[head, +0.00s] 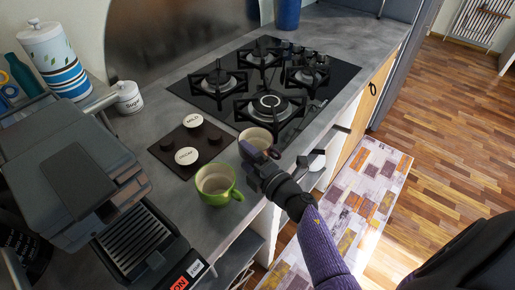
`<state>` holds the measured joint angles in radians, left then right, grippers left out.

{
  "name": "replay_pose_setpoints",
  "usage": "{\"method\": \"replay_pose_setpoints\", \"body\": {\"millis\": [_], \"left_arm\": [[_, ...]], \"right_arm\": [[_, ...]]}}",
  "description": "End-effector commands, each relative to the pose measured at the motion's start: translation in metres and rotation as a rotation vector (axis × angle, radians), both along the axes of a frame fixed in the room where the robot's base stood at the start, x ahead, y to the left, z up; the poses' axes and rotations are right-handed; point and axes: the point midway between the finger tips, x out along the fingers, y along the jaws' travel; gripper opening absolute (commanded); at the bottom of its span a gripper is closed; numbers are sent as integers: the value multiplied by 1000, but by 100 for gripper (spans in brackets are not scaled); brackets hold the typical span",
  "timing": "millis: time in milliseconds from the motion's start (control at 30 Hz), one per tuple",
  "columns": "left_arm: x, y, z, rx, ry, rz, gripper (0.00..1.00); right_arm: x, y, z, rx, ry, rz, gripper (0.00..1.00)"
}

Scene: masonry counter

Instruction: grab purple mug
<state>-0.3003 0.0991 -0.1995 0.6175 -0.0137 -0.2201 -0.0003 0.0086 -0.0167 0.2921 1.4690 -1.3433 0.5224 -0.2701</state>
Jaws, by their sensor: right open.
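A mug (255,137) with a pale inside stands near the counter's front edge, between the stove and a green mug. Its outer side is mostly hidden by my right gripper, so its purple colour is hard to make out. My right gripper (262,160) is at the near side of this mug, very close to it; whether they touch I cannot tell. The gripper is open, and its fingers are small and dark here. The green mug (212,198) stands upright to the left of the gripper. My left gripper is not in view.
A black gas stove (220,101) lies behind the mugs. A dark tray (166,148) with round white lids is to the left. A coffee machine (75,170) fills the left side. A white sugar jar (129,98) stands behind it. Grey counter (160,118) is bare around the tray.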

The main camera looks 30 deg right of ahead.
Motion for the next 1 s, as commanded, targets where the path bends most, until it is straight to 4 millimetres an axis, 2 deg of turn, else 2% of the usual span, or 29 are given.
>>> {"method": "replay_pose_setpoints", "body": {"millis": [33, 67, 400, 500, 800, 867, 1000], "left_arm": [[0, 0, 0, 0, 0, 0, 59], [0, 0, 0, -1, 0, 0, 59], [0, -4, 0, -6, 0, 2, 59], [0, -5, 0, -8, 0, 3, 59], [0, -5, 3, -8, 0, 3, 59], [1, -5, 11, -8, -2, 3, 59], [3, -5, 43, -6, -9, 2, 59]], "right_arm": [[0, 0, 0, 0, 0, 0, 96], [0, 0, 0, 0, 0, 0, 90], [-1, 0, 0, 0, 0, -1, 18], [-1, 0, 0, 0, 0, -1, 0], [-1, -1, 4, -2, -1, 0, 0], [-1, -1, 15, -4, -2, 0, 0], [-1, -1, 59, -5, -4, 2, 0]]}}
